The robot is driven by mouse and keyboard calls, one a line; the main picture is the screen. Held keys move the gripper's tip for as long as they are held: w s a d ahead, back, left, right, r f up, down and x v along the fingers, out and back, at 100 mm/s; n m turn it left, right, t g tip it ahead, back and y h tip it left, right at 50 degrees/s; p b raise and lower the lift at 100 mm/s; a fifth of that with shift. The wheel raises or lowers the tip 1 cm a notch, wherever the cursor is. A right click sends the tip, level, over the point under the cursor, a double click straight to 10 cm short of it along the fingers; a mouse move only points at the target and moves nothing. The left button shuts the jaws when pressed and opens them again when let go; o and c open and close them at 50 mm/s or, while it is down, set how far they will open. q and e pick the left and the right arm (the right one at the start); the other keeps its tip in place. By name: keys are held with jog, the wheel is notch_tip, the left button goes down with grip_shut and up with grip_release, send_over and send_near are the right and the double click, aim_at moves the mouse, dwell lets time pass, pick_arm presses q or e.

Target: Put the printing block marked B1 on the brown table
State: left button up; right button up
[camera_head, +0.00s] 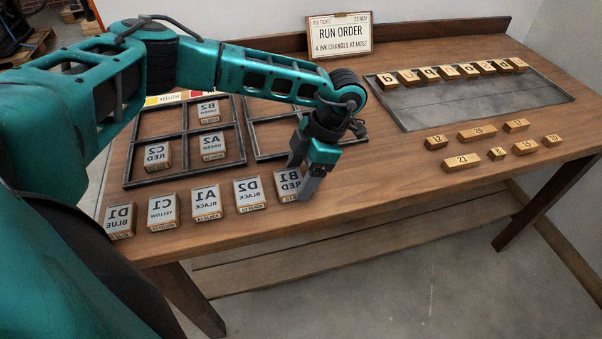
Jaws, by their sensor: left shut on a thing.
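The printing block B1 (287,183), a pale block with mirrored lettering and the word RED, is at the right end of the front row on the brown table (380,185). My left gripper (308,190) reaches down at its right side and is shut on it, covering part of its right edge. The block appears at table level, in line with its neighbours; I cannot tell whether it touches the wood. My right gripper is not in view.
Blocks D2 (249,194), A1 (206,203), C1 (162,211) and D1 (120,221) continue the row leftward. A dark divided frame (184,131) behind holds B2, A2 and C2. Small numbered wooden blocks (462,162) lie at right. Bare table lies between them and my gripper.

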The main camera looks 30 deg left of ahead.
pick_arm(q)
jog(key=shift+f, duration=0.1)
jog(key=shift+f, duration=0.15)
jog(key=o, duration=1.1)
jog(key=v, duration=1.2)
jog(key=shift+r, duration=0.25)
jog(key=shift+s, duration=0.1)
